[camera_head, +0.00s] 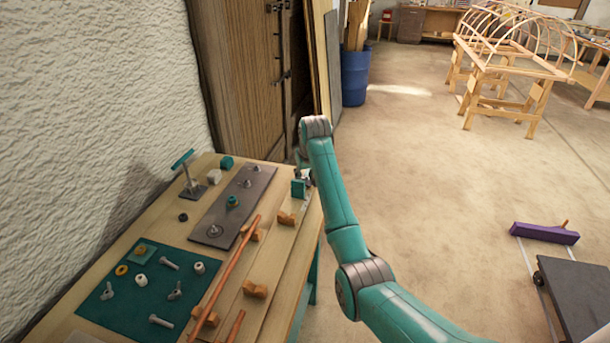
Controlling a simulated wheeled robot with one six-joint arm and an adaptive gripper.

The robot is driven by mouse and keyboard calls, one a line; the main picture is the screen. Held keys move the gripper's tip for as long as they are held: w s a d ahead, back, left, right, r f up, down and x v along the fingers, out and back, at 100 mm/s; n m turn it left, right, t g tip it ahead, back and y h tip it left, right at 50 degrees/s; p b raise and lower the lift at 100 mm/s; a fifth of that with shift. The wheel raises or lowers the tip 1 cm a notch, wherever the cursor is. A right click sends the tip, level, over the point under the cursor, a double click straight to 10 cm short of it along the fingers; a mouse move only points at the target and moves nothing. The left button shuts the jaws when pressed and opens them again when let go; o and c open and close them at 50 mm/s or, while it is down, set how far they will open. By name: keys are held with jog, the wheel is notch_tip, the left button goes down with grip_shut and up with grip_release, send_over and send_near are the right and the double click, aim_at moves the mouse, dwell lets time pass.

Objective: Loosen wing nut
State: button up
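A grey metal plate (236,212) lies on the wooden bench and carries several upright studs with small fittings. One stud (233,202) has a teal and brass-coloured piece on it; the others have grey metal pieces. Small winged metal parts (175,292) and (107,291) lie on the dark green mat; they look like wing nuts, but they are too small to be certain. My gripper (303,176) is at the bench's far right edge, right of the plate and apart from it. It is small and partly hidden by my wrist, so its fingers cannot be made out.
The mat (130,320) also holds bolts, white cylinders and a brass ring. A copper-coloured rod (234,270) rests across wooden blocks. A teal T-handled tool (186,170) stands at the back left.

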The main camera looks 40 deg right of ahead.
grip_shut()
jog(key=shift+n, duration=0.4)
jog(key=n, duration=0.1)
jog(key=n+y, duration=0.1)
jog(key=n, duration=0.2)
jog(key=shift+d+y, duration=0.25)
jog(key=shift+y, duration=0.15)
jog(key=shift+d+n+y, duration=0.1)
jog(key=shift+n+y, duration=0.6)
jog(key=shift+n, duration=1.3)
jog(key=shift+o, duration=1.9)
grip_release()
